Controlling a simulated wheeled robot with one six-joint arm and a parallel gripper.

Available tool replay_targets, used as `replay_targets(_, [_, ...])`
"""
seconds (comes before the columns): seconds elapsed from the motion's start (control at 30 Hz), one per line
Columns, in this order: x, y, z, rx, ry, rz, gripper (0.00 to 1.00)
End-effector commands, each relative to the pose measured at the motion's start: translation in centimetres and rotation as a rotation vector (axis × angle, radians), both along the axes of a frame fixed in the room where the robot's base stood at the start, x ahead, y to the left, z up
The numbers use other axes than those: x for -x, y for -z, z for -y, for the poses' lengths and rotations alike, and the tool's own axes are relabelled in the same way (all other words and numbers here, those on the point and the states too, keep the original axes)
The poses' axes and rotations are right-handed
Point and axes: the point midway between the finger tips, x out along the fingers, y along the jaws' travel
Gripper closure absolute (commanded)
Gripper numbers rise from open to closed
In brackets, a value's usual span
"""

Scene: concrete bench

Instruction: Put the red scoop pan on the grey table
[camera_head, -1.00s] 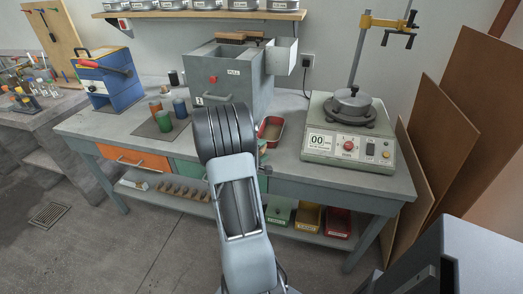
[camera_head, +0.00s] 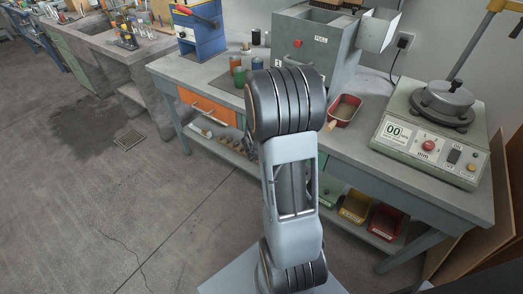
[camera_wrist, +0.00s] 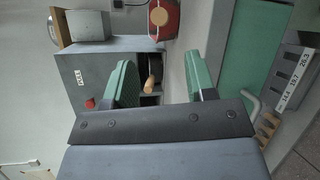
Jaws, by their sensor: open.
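The red scoop pan (camera_head: 345,111) lies on the grey-topped workbench (camera_head: 381,153), right of my arm, with a pale wooden handle toward the front. It also shows at the top of the wrist view (camera_wrist: 168,33), with a round wooden end facing me. My gripper (camera_wrist: 161,77) is open, its two green pads apart; the pan is beyond them, not between them. A small tan peg shows behind the left pad; I cannot tell whether it is held by anything. Another grey table (camera_head: 87,40) stands at the upper left.
A grey box machine (camera_head: 310,45) marked PULL stands behind the pan. A hotplate-like device (camera_head: 430,135) stands to its right. Coloured jars (camera_head: 238,77) and a blue-yellow box (camera_head: 198,30) are to the left. Open floor (camera_head: 130,215) lies at left.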

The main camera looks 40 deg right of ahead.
Motion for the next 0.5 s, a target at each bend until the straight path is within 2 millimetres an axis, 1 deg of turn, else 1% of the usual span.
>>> replay_targets(0.07, [0.2,-0.2,-0.4,-0.014,0.013,0.008,0.49])
replay_targets(0.17, [0.9,-0.7,-1.8,-0.081,0.060,0.032,0.49])
replay_targets(0.27, [1.9,-1.1,-4.7,-0.222,0.125,0.082,0.49])
replay_targets(0.37, [2.8,-1.1,-8.9,-0.428,0.169,0.156,0.49])
replay_targets(0.4, [3.0,-1.0,-10.8,-0.518,0.175,0.187,0.49])
replay_targets(0.47, [3.0,-0.9,-13.7,-0.655,0.171,0.238,0.49])
replay_targets(0.5, [3.0,-0.9,-15.7,-0.746,0.159,0.270,0.49])
